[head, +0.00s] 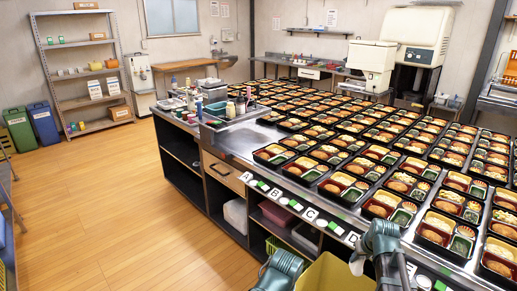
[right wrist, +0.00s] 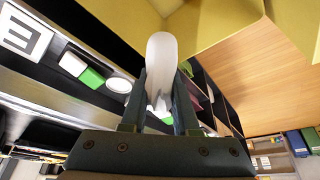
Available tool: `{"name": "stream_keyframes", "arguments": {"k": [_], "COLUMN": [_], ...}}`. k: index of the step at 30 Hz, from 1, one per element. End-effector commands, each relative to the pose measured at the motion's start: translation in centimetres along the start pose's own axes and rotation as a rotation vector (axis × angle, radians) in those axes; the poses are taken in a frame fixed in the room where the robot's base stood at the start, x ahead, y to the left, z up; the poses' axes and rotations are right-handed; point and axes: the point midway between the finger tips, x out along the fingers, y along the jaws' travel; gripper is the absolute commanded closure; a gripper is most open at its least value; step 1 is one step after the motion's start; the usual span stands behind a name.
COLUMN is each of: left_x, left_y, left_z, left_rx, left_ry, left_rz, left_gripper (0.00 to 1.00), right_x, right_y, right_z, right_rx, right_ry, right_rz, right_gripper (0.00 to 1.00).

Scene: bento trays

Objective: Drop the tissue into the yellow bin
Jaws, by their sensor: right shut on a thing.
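The white tissue (right wrist: 162,55) is a rounded, crumpled piece held between the two fingers of my right gripper (right wrist: 159,88). In the head view my right gripper (head: 362,256) hangs at the lower right, beside the table edge, with a bit of white at its fingers. The yellow bin (head: 335,275) stands at the bottom of the head view, partly cut off by the frame. Its yellow wall (right wrist: 225,22) fills the top of the right wrist view, close to the tissue. A teal part of my arm shows left of the bin; my left gripper's fingers do not show.
The long steel table (head: 205,135) is covered with bento trays (head: 345,187). Letter labels, green squares and white discs line its front edge. Open shelves lie below. Green (head: 20,130) and blue (head: 44,122) bins stand far left. The wooden floor at left is clear.

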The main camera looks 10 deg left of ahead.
Motion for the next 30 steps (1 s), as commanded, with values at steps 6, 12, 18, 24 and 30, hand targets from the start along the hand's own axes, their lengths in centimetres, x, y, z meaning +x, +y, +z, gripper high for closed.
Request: {"name": "stream_keyframes", "arguments": {"k": [6,12,18,24,30], "left_x": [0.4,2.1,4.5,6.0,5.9], "left_y": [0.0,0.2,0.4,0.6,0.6], "left_z": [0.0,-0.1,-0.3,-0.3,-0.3], "left_rx": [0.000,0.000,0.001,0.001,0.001], "left_ry": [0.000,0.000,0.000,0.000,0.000], "left_rz": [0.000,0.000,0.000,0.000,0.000], "left_gripper": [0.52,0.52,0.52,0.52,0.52], "right_x": [0.4,2.0,4.2,5.5,5.5], "right_y": [0.0,0.0,0.0,0.0,0.0], "right_z": [0.2,0.8,1.8,2.3,2.3], "right_rx": [0.000,-0.001,-0.001,-0.001,-0.001], "right_ry": [0.000,0.000,0.000,0.000,0.000], "right_rz": [0.000,0.000,0.000,0.000,0.000], "right_gripper": [1.00,1.00,1.00,1.00,1.00]}}
